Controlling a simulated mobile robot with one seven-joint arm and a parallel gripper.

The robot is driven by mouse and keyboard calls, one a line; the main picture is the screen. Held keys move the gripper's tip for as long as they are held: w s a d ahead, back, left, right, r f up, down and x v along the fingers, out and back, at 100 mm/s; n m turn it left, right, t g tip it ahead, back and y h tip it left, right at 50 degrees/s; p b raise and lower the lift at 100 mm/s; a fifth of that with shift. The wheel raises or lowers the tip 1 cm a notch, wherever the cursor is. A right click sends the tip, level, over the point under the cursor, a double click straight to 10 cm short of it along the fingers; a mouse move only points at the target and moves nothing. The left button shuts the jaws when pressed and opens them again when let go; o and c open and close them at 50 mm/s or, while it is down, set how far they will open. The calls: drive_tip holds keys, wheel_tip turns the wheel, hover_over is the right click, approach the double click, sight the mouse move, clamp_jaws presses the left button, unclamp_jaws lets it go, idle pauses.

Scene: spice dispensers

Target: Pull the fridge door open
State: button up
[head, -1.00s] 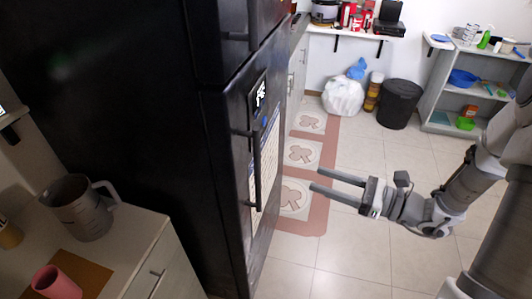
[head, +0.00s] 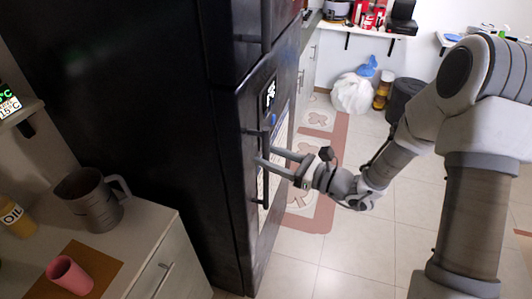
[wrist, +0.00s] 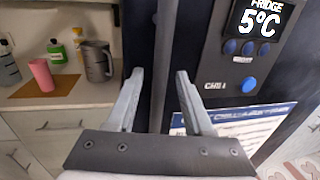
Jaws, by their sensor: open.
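The black fridge (head: 130,90) stands at the left of the head view, and its lower door (head: 258,232) looks shut. A long upright dark handle (head: 265,194) runs down this door; it also shows in the wrist view (wrist: 166,40). My gripper (head: 265,156) reaches the handle from the right, about level with its middle. In the wrist view my gripper (wrist: 159,73) is open, with one finger on each side of the handle bar. I see gaps between bar and fingers. The display (wrist: 262,22) on the door reads "FRIDGE 5°C".
A counter (head: 150,240) left of the fridge holds a grey jug (head: 90,200), a pink cup (head: 68,275) and an oil bottle (head: 15,218). A white bag (head: 352,93) and a dark bin (head: 405,98) stand at the back. The tiled floor (head: 350,245) before the fridge is clear.

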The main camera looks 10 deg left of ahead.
drive_tip(key=shift+w+a, duration=0.15)
drive_tip(key=shift+a, duration=0.4)
clamp_jaws()
idle(1.1)
